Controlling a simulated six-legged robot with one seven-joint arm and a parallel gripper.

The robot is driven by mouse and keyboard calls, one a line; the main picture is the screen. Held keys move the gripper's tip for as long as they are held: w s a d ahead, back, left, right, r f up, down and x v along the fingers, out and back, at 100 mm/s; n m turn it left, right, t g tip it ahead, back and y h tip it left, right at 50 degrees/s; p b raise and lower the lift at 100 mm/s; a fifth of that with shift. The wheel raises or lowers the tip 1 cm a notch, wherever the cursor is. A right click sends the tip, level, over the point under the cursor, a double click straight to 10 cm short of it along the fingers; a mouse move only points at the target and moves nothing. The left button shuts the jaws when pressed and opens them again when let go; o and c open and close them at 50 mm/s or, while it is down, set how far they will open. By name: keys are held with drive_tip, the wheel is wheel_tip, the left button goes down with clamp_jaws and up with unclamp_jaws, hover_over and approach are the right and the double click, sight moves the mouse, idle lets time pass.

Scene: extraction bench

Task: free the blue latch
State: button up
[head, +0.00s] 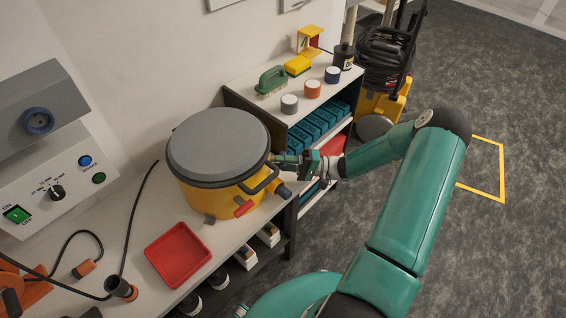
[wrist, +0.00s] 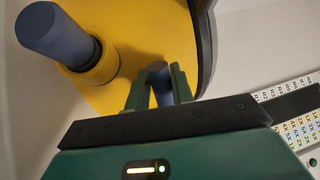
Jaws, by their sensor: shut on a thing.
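The yellow canister (head: 205,198) with a grey lid (head: 218,145) stands on the bench. My gripper (head: 280,158) reaches its right side from the right, just under the lid rim. In the wrist view my gripper's green fingers (wrist: 159,85) are shut around a short blue-grey piece, the blue latch (wrist: 157,72), against the yellow wall. In the head view the latch is mostly hidden by the fingers. A blue-grey spout (wrist: 45,32) sticks out of the canister beside it; it also shows in the head view (head: 284,190). A red latch (head: 243,207) is at the canister's front.
A dark handle (head: 262,182) curves out close below my gripper. A red tray (head: 178,255) lies in front of the canister. A shelf with a brush (head: 271,80), several small pots and blue boxes stands behind. A control panel (head: 60,180) is at left.

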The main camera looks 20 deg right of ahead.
drive_tip(key=o, duration=0.8)
drive_tip(key=shift+w+d+r, duration=0.1)
drive_tip(key=shift+d+r, duration=0.15)
drive_tip(key=shift+o, duration=0.2)
drive_tip(key=shift+a+f, duration=0.1)
drive_tip(key=v, duration=1.3)
drive_tip(key=shift+s+d, duration=0.2)
drive_tip(key=shift+d, duration=0.1)
